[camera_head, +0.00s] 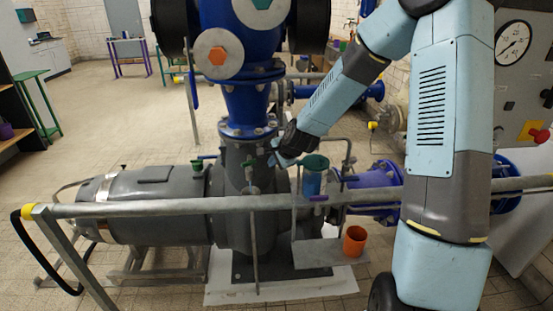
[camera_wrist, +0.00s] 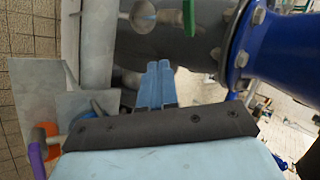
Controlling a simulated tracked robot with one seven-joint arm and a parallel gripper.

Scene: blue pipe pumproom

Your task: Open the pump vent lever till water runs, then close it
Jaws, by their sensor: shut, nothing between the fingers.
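The grey pump (camera_head: 232,215) stands in the middle of the head view, below a blue vertical pipe. A small green lever (camera_head: 248,162) shows on a thin fitting at the pump's upper front. In the wrist view a green lever (camera_wrist: 189,30) lies at the top, beside a round metal fitting (camera_wrist: 143,16). I cannot tell for certain which lever is the vent lever. My gripper (camera_head: 279,160) is beside the pump's upper right side, right of the green lever and apart from it. In the wrist view its blue fingers (camera_wrist: 158,75) are together and empty. No running water is visible.
A grey rail (camera_head: 150,208) with a yellow corner crosses in front of the pump. A blue-green container (camera_head: 314,176) stands near my gripper, above a purple handle (camera_head: 318,198). An orange cup (camera_head: 355,241) sits on a grey shelf. Blue flanged pipes (camera_head: 372,190) lie at right.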

